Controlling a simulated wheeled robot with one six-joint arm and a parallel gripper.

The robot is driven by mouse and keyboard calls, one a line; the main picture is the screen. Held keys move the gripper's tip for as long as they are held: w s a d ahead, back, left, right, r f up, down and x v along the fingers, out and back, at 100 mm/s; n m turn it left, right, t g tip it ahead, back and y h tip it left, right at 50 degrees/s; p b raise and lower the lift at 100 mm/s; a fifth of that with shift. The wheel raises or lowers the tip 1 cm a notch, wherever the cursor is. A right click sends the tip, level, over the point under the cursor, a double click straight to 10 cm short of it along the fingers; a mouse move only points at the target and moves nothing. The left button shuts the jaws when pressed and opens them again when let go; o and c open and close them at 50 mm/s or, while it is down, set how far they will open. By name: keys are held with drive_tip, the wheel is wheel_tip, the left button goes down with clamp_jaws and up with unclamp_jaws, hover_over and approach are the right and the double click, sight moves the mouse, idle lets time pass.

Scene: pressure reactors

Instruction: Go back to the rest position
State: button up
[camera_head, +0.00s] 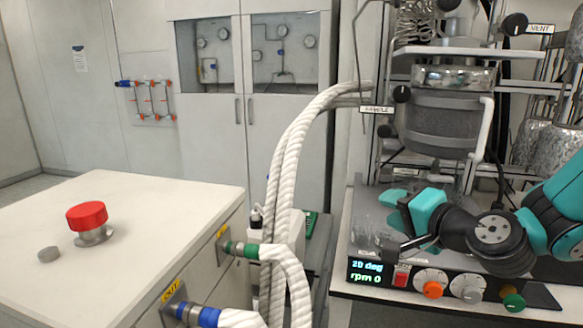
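My gripper (396,226) is at the right, at the end of my teal and black arm. It points left, in front of the lower part of the pressure reactor (440,120) and just above its control panel. Teal parts and a dark finger show, but the gap between the fingertips is not clear. I see no object held in it. The reactor's control panel (450,285) shows "20 deg" and "rpm 0" on its display (366,271). It has a red switch (401,276), an orange knob (432,289), a grey knob (468,289) and a green knob (514,302).
A white cabinet (130,215) with a red button (87,217) stands at the left. Thick white hoses (285,165) run from its side fittings up towards the reactor. Reactor pipes, the VENT label (539,29) and foil-wrapped parts (555,150) crowd the space around my arm.

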drive_tip(key=s+a+n+g+y, duration=0.2)
drive_tip(key=s+a+n+g, duration=0.3)
drive_tip(key=s+a+n, duration=0.2)
drive_tip(key=s+d+n+g+h, duration=0.2)
drive_tip(key=s+n+g, duration=0.6)
drive_tip(key=s, duration=1)
drive_tip(key=shift+s+d+f+n+g+h, duration=0.2)
drive_tip(key=shift+s+f+n+g+h, duration=0.3)
drive_tip(key=shift+h, duration=0.7)
drive_tip(key=shift+w+r, duration=0.2)
drive_tip(key=shift+w, duration=0.05)
